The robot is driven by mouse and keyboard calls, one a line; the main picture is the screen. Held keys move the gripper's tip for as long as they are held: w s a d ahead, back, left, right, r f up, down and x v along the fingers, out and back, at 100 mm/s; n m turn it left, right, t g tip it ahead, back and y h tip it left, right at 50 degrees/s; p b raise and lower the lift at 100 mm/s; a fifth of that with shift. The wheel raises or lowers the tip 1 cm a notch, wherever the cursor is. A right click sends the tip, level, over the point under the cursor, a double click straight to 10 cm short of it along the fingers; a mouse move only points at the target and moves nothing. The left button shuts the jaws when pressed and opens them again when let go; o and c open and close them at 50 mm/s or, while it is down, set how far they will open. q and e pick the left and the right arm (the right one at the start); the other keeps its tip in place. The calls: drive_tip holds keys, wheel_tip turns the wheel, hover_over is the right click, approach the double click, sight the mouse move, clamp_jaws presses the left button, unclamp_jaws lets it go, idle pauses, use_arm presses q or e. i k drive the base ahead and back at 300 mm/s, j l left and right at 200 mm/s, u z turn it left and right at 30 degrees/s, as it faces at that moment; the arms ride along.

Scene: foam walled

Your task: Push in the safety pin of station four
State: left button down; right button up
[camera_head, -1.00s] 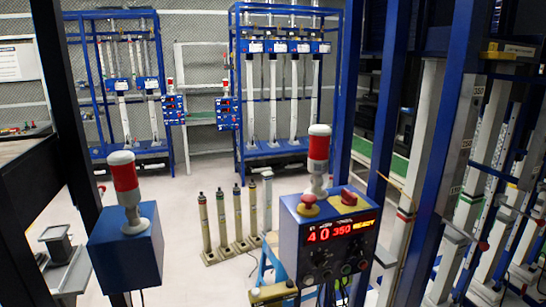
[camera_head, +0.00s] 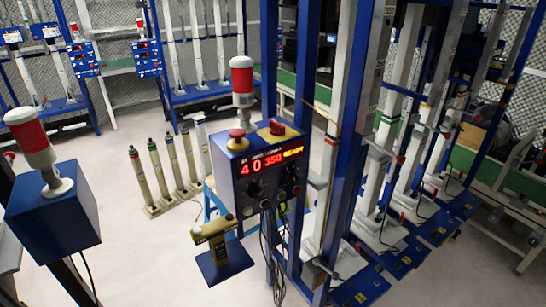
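A blue rack (camera_head: 264,70) with several upright white station columns (camera_head: 350,130) stands at the right. Small red parts (camera_head: 446,134) show on some columns. I cannot tell which column is station four or whether a red part is its safety pin. A blue control box (camera_head: 262,182) stands on the rack's near side, with a lit red display, knobs, a red knob on a yellow base and a red-and-white lamp (camera_head: 243,80) on top. Neither of my grippers is in view.
A second blue box (camera_head: 52,215) with a red-and-white lamp stands at the left. Several pale cylinders (camera_head: 172,165) stand on the floor behind the control box. A yellow-topped blue stand (camera_head: 222,255) is below it. Blue racks line the back wall. Pale floor (camera_head: 150,260) is clear at lower left.

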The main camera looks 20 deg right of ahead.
sight(503, 105)
drive_tip(key=l+z, duration=0.3)
drive_tip(key=z, duration=0.2)
drive_tip(key=i+l+z, duration=0.1)
drive_tip(key=l+z, duration=0.2)
drive_tip(key=z, duration=0.15)
